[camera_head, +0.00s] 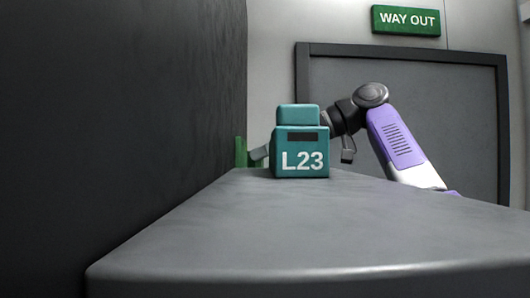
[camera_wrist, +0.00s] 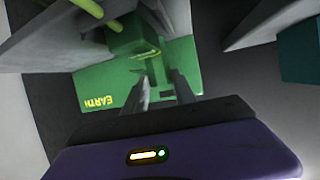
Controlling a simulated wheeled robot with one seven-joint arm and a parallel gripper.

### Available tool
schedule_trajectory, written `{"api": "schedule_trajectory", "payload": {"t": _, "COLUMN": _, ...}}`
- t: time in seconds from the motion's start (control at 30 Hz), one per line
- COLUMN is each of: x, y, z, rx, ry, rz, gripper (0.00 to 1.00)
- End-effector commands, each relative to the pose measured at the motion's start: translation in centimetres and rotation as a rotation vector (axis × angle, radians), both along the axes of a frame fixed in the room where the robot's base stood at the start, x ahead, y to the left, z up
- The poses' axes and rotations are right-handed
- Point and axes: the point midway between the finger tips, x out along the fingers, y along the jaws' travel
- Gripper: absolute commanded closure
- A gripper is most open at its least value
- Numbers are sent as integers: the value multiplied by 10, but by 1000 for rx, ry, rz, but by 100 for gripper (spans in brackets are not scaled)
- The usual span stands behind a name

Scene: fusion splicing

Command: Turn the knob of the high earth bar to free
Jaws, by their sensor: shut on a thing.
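In the wrist view, a green panel (camera_wrist: 110,88) carries the word EARTH, which appears upside down. A green knob (camera_wrist: 157,72) stands out from it, and the two dark fingers of my gripper (camera_wrist: 163,82) are on either side of it, shut on it. A larger green block (camera_wrist: 133,37) sits just above the knob in the picture. In the head view, only a green edge (camera_head: 241,152) shows against the dark wall, and my gripper (camera_head: 258,154) reaches it from behind the teal box. The knob's setting and any free mark cannot be read.
A teal box marked L23 (camera_head: 302,150) stands on the grey surface (camera_head: 300,230) and hides part of my gripper in the head view. A dark wall (camera_head: 120,120) runs along the left. A WAY OUT sign (camera_head: 406,20) hangs above a grey door (camera_head: 450,110).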

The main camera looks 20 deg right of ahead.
Motion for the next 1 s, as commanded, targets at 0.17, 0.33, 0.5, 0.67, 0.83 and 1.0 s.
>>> {"api": "schedule_trajectory", "payload": {"t": 0.17, "x": 0, "y": -1, "z": 1, "rx": 4, "ry": -3, "rz": 20, "gripper": 100}}
{"api": "schedule_trajectory", "payload": {"t": 0.33, "x": 0, "y": -1, "z": 1, "rx": 3, "ry": -3, "rz": 21, "gripper": 100}}
{"api": "schedule_trajectory", "payload": {"t": 0.5, "x": 0, "y": -1, "z": 1, "rx": 3, "ry": -3, "rz": 21, "gripper": 59}}
{"api": "schedule_trajectory", "payload": {"t": 0.67, "x": 0, "y": 0, "z": 0, "rx": 2, "ry": -2, "rz": 21, "gripper": 59}}
{"api": "schedule_trajectory", "payload": {"t": 0.83, "x": -1, "y": -2, "z": 1, "rx": 2, "ry": -2, "rz": 21, "gripper": 59}}
{"api": "schedule_trajectory", "payload": {"t": 1.0, "x": -10, "y": -19, "z": 8, "rx": 3, "ry": -4, "rz": 19, "gripper": 59}}
